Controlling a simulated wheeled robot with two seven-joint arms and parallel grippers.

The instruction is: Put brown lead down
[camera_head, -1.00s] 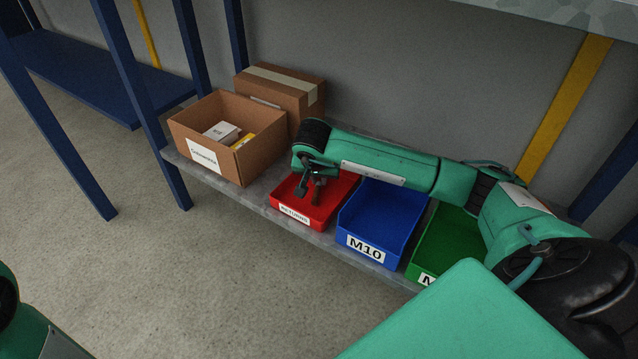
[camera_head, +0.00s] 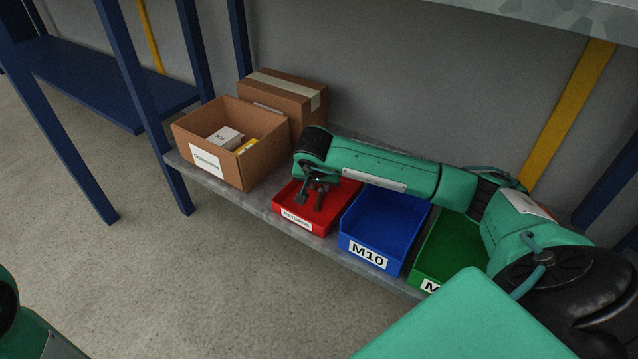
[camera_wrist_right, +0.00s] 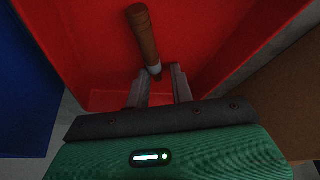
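The brown lead (camera_wrist_right: 145,36), a short brown rod with a grey end, is over or in the red bin (camera_wrist_right: 88,38). In the head view the lead (camera_head: 320,201) shows inside the red bin (camera_head: 296,223), which is labelled RETURNS. My right gripper (camera_wrist_right: 160,72) points down into this bin. Its fingers stand apart, with the lead's grey end close to the left fingertip and a gap to the right one. I cannot tell whether they touch. It also shows in the head view (camera_head: 312,195). My left gripper is out of view.
A blue M10 bin (camera_head: 378,228) and a green bin (camera_head: 447,252) stand to the right on the grey shelf (camera_head: 262,207). An open cardboard box (camera_head: 262,164) with small cartons and a closed box (camera_head: 285,95) stand left. My right arm spans above the bins.

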